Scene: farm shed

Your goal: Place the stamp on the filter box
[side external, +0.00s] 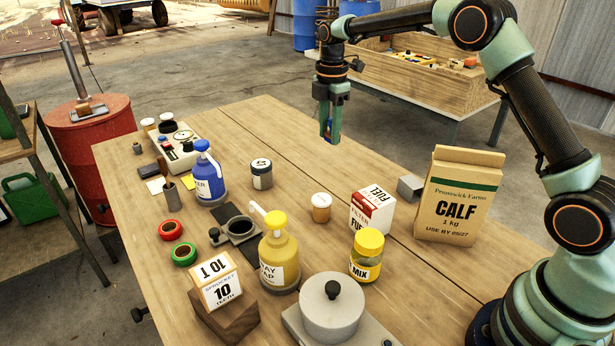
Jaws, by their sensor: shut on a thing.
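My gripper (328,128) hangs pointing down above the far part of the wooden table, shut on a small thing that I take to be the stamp. The filter box (372,210) is a white and red carton marked FUEL, standing on the table right of the middle. My gripper is above and behind it in the picture, to its left, and apart from it. The top of the box looks bare.
A small orange-brown jar (321,208) stands left of the box, a yellow-lidded MIX jar (367,255) in front, and a grey block (410,187) and CALF bag (459,197) to its right. Pump bottles (279,255) crowd the left. The table's far part is clear.

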